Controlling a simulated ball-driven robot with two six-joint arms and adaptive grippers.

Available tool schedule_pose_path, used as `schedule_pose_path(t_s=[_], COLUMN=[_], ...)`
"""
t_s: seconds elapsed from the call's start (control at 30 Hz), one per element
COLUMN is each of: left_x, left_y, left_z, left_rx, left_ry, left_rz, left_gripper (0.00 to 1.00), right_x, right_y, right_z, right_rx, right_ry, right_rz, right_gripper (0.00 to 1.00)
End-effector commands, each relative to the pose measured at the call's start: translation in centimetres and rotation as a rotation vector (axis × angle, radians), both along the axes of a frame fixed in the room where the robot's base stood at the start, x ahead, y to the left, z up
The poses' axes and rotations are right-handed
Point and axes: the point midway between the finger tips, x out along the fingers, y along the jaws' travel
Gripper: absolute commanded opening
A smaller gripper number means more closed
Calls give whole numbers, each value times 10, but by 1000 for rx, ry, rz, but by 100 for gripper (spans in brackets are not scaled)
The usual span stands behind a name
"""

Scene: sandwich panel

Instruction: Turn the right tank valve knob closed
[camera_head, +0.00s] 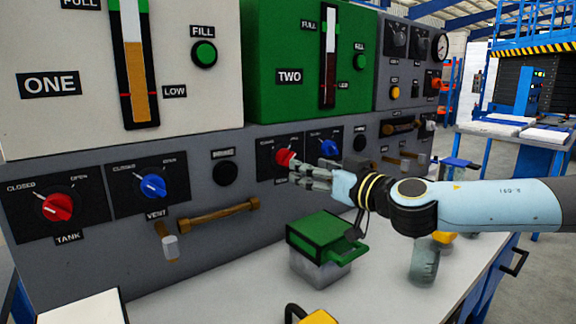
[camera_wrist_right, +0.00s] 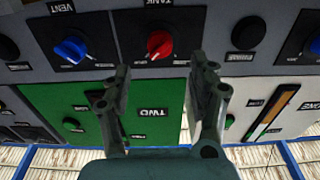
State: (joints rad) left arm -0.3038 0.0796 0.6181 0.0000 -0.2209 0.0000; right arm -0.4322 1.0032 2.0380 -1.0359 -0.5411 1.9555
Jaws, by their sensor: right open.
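The right tank valve has a red knob (camera_head: 284,157) on a black plate under the green TWO panel. It also shows in the wrist view (camera_wrist_right: 159,44), which is upside down. My right gripper (camera_head: 308,174) is open, with its fingers just right of and slightly below the red knob in the head view. In the wrist view the two fingers (camera_wrist_right: 163,82) stand apart, with the knob beyond and between their lines. I cannot tell whether a finger touches the knob. The gripper partly covers the knob's plate. My left gripper is not in view.
A blue vent knob (camera_head: 328,147) sits right of the red one. A second red tank knob (camera_head: 57,207) and blue vent knob (camera_head: 153,186) are at left. A green-lidded container (camera_head: 318,235) stands on the white bench below.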

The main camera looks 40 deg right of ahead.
Motion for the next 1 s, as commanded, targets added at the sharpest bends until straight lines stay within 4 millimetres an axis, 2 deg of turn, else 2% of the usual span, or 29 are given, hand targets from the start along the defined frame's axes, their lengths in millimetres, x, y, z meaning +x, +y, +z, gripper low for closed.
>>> schedule_pose_path(t_s=[0.03, 0.17, 0.4, 0.57, 0.87, 1.0], left_x=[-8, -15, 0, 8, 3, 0], left_y=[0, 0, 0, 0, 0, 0], left_z=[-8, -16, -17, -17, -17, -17], left_rx=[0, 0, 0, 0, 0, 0], left_ry=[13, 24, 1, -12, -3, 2], left_rz=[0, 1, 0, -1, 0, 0], left_gripper=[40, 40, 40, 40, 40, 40], right_x=[11, 34, 65, 73, 74, 74], right_y=[-2, -5, -8, -8, -8, -8], right_z=[-3, -2, 0, 0, 0, 0], right_rx=[4, 6, 4, 2, 1, 1], right_ry=[-6, -5, -1, -1, 0, 0], right_rz=[-4, -5, -4, -1, 1, 0], right_gripper=[60, 60, 60, 60, 60, 42])
